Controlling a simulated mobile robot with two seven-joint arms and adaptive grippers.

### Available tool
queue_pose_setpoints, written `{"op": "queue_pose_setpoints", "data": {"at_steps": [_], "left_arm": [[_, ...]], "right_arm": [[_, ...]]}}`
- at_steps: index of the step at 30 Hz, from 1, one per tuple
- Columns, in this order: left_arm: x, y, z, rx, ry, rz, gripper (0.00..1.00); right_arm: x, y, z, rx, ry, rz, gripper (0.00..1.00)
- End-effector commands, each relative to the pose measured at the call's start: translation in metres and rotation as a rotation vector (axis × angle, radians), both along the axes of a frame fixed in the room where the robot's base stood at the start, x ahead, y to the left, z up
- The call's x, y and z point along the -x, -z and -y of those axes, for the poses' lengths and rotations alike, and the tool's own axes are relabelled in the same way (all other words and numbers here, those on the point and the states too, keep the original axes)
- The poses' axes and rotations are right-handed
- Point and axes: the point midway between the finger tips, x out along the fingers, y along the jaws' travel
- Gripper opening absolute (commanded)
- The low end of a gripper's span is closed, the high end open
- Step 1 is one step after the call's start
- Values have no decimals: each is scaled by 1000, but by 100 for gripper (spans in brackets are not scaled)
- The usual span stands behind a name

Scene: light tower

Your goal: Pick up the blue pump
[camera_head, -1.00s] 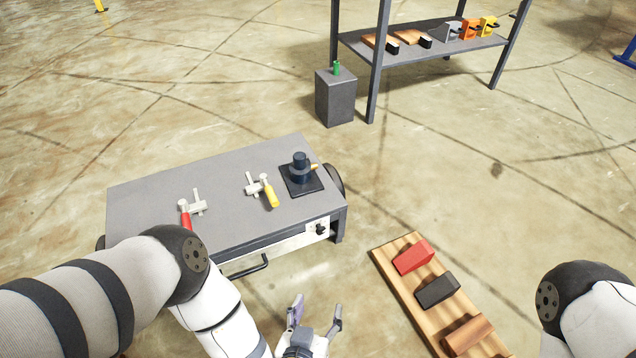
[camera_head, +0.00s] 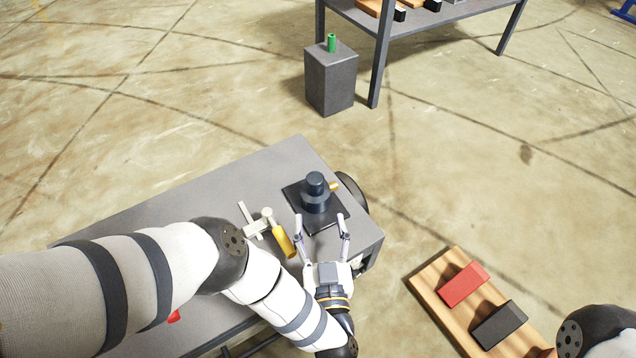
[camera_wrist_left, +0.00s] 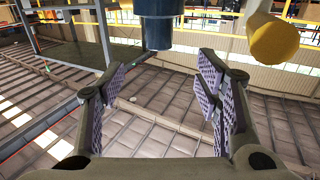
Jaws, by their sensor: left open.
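The blue pump (camera_head: 316,194) is a dark blue stepped cylinder with a small yellow-orange spout. It stands upright on a black square pad (camera_head: 332,221) at the right end of the grey bench top. My left gripper (camera_head: 322,228) is open and empty, its fingers spread and pointing toward the pump from the near side, apart from it as far as I can tell. In the left wrist view the pump (camera_wrist_left: 158,22) shows at the top, beyond the fingertips and between them. My right gripper is out of view.
A yellow-handled tool (camera_head: 283,240) lies on the grey bench (camera_head: 190,195) just left of my left gripper. A wooden board (camera_head: 437,283) with red and black blocks lies at the lower right. A grey pedestal (camera_head: 333,85) with a green item and a shelf stand beyond, across open floor.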

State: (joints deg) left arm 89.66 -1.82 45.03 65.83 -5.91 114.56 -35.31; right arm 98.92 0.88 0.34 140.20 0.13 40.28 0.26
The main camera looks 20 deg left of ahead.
Motion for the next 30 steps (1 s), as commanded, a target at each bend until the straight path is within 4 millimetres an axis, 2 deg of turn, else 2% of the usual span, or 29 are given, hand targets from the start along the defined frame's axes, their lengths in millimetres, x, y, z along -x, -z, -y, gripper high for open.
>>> {"op": "queue_pose_setpoints", "data": {"at_steps": [2, 8, 14, 21, 29, 30], "left_arm": [[-3, 2, -2, -3, -7, 4, 58], [-41, 6, -22, -4, -9, 4, 58], [-66, 2, -34, -4, -9, 5, 58], [-105, 3, -51, -4, -7, 4, 58], [-110, -1, -54, -4, -5, 5, 58], [-110, -1, -53, -4, -5, 5, 49]], "right_arm": [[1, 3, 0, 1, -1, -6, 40], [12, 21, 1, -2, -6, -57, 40], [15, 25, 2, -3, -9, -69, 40], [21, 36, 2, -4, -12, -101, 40], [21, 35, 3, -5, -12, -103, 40], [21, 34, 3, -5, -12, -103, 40]]}}
